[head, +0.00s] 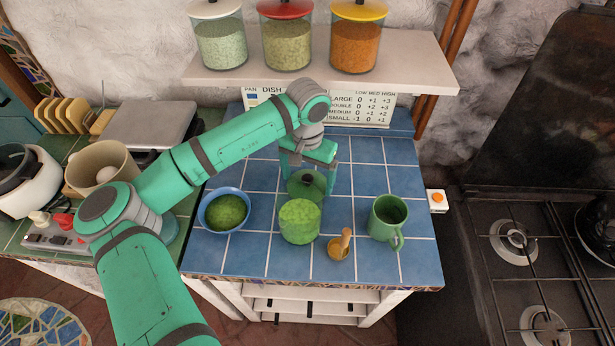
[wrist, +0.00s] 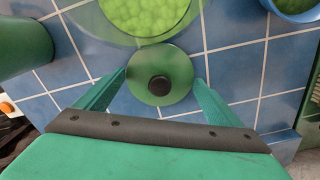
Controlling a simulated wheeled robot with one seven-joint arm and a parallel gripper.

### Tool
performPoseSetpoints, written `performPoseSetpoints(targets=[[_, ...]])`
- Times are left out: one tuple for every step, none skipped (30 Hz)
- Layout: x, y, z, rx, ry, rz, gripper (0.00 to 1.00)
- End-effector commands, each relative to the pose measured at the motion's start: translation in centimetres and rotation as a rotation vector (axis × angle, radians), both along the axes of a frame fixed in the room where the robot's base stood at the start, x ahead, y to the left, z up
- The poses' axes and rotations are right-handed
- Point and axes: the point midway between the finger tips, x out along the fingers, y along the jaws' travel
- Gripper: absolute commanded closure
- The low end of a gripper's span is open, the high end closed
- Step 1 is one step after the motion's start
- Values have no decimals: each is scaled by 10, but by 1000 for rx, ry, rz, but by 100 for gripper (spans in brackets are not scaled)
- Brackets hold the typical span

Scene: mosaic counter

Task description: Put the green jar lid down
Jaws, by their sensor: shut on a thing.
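The green jar lid (head: 307,187) is a round, see-through green disc with a dark knob. It is between the fingers of my gripper (head: 308,176), just behind the open jar. In the wrist view the lid (wrist: 172,64) spans the gap between the two fingertips of my gripper (wrist: 161,76), which is shut on it. Whether the lid touches the tiles or hangs just above them is hard to tell. The glass jar (head: 299,222) holds green contents and stands on the blue tiled counter (head: 262,256); it also shows in the wrist view (wrist: 145,15).
A blue bowl (head: 224,210) of green stuff stands left of the jar. A small wooden mortar with pestle (head: 339,246) and a green mug (head: 388,217) stand to the right. A shelf (head: 320,75) with jars hangs behind. Tiles at the back right are clear.

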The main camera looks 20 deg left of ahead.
Motion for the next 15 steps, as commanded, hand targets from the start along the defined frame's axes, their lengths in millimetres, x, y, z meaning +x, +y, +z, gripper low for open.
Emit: performPoseSetpoints(targets=[[0,0,0,0,0,0,35],[0,0,0,0,-1,0,35],[0,0,0,0,-1,0,35],[0,0,0,0,0,0,35],[0,0,0,0,0,0,35],[0,0,0,0,0,0,35],[0,0,0,0,0,0,35],[0,0,-1,-1,0,0,35],[0,0,-2,-1,0,0,35],[0,0,-3,-1,0,0,35],[0,0,-3,-1,0,-1,9],[0,0,-3,0,0,-1,0],[0,0,-3,0,0,-1,0],[0,0,-3,0,0,-1,0],[0,0,-3,0,0,-1,0]])
